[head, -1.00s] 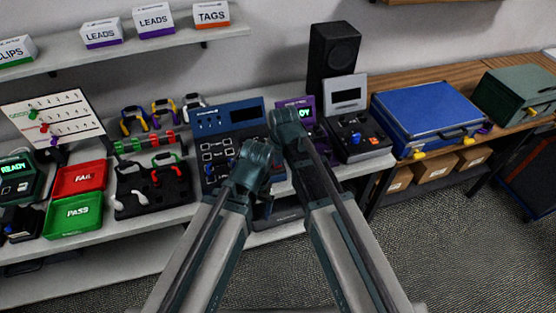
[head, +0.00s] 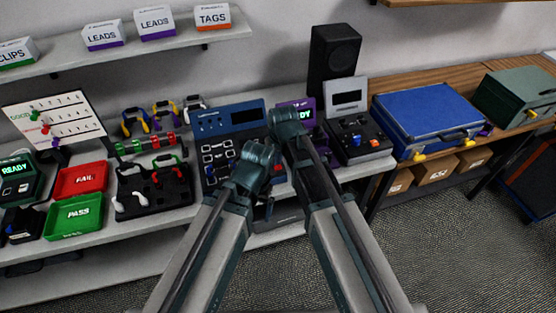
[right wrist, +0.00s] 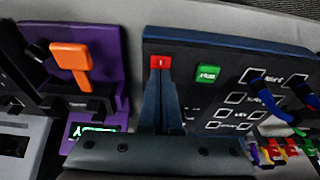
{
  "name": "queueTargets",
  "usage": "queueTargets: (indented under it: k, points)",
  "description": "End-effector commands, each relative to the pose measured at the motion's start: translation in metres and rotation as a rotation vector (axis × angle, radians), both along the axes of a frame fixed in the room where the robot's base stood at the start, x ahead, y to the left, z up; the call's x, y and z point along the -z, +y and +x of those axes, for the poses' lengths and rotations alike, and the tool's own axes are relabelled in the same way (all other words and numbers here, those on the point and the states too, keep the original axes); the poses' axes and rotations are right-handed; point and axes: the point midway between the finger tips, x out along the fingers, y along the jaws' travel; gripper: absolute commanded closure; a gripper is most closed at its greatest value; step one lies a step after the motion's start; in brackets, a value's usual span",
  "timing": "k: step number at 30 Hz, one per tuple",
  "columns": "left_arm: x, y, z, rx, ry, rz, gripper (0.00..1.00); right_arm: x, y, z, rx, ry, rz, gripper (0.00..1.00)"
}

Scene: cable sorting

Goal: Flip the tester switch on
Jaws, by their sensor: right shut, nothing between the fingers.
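The tester is a blue-framed panel (head: 212,122) on the bench, partly hidden by my arms. In the right wrist view its dark face (right wrist: 215,62) carries a red switch (right wrist: 160,62) beside a green button (right wrist: 208,73). My right gripper (right wrist: 159,80) is shut and empty, its fingertips right at the red switch's edge; I cannot tell whether they touch it. In the head view the right gripper's fingers are hidden behind its wrist. My left arm's wrist is in front of the tester; its gripper (head: 265,208) is dark and mostly hidden, so its jaws are unclear.
A purple device (right wrist: 105,45) with an orange lever (right wrist: 72,58) stands close beside the tester. Blue and red leads (right wrist: 268,88) plug into the tester panel. A black cable tray (head: 150,200), red and green bins (head: 75,218) and a blue case (head: 425,115) share the benches.

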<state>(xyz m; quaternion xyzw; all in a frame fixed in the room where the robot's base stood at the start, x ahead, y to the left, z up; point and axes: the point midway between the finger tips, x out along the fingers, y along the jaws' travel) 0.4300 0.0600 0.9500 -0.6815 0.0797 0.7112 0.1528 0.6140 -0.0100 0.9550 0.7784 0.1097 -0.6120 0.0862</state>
Motion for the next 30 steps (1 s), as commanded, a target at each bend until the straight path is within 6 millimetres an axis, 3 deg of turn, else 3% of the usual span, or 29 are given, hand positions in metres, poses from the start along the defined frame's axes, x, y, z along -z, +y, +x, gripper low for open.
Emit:
queueTargets:
  k: [8,14,21,30]
  points:
    - [-0.003,0.000,0.000,0.000,0.000,0.000,0.08,-0.003,0.000,0.000,0.000,0.000,0.000,1.00]
    - [-0.017,0.000,0.000,0.000,0.000,0.000,0.08,-0.017,-0.002,-0.001,0.000,0.000,0.000,1.00]
    - [-0.049,0.000,0.000,0.001,0.000,0.000,0.08,-0.049,-0.005,-0.004,0.001,0.000,0.000,1.00]
    - [-0.095,0.000,0.000,0.003,0.000,0.000,0.08,-0.095,-0.012,-0.029,0.001,0.000,0.000,1.00]
